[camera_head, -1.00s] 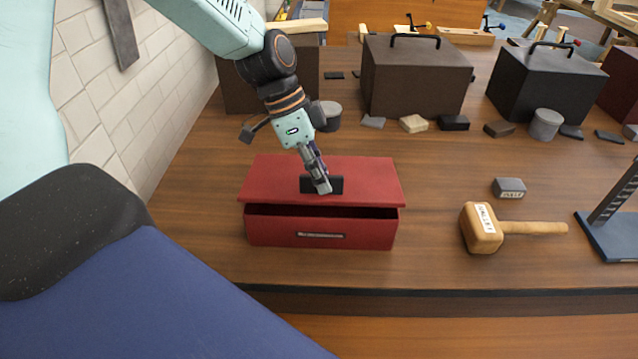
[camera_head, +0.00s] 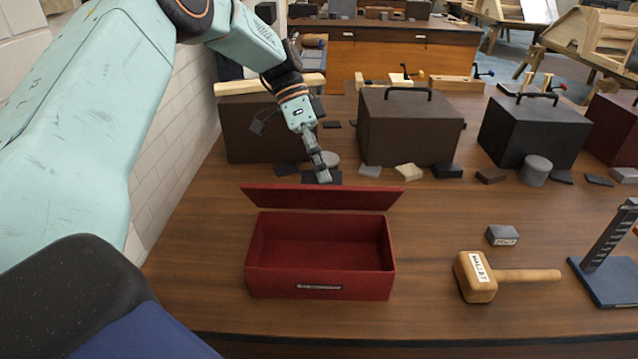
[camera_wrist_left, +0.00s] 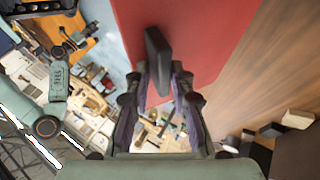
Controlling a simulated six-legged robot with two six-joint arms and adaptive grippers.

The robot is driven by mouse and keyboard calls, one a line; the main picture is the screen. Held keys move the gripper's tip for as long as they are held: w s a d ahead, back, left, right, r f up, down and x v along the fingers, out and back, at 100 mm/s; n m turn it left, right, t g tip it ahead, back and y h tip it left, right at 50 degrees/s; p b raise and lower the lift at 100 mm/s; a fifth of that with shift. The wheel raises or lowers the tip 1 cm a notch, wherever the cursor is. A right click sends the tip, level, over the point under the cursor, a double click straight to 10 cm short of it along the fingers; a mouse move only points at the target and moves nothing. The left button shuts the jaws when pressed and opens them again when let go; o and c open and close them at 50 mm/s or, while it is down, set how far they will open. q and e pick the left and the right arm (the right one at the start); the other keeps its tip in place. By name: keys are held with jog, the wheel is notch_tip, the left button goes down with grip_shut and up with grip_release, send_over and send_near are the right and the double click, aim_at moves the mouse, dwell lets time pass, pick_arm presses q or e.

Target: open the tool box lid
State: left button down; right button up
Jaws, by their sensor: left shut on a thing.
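The red tool box (camera_head: 320,282) stands on the wooden bench with its front toward me, and its empty inside shows. Its red lid (camera_head: 300,197) is raised well clear of the box and tilted up at the back. My left gripper (camera_head: 322,176) is at the lid's black handle (camera_head: 334,178), behind the lid's upper edge. In the left wrist view, the fingers (camera_wrist_left: 160,98) are shut on the dark handle (camera_wrist_left: 157,58), with the red lid (camera_wrist_left: 205,30) beyond it. My right gripper is not in view.
A wooden mallet (camera_head: 480,277) and a small grey block (camera_head: 502,235) lie right of the box. A blue stand (camera_head: 605,280) is at the right edge. Dark boxes with handles (camera_head: 408,125) and several small blocks stand behind.

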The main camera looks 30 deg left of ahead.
pick_arm(q)
jog(key=shift+w+a+r, duration=0.1)
jog(key=shift+w+a, duration=0.6)
jog(key=shift+w, duration=0.35)
jog(key=shift+w+a+r, duration=0.1)
jog(key=shift+w+a, duration=0.55)
jog(key=shift+w, duration=0.45)
jog(key=shift+f, duration=0.1)
jog(key=c, duration=1.4)
grip_release()
jog(key=shift+c, duration=0.2)
jog(key=shift+o, duration=0.6)
jog(key=shift+w+a+f, duration=0.25)
jog(key=shift+w+f, duration=0.05)
jog(key=shift+w, duration=0.2)
jog(key=shift+s+d+r, duration=0.15)
jog(key=shift+s+r, duration=0.1)
jog(key=shift+s, duration=0.1)
jog(key=shift+c, duration=0.2)
jog(key=shift+w+f, duration=0.1)
jog(key=shift+w, duration=0.1)
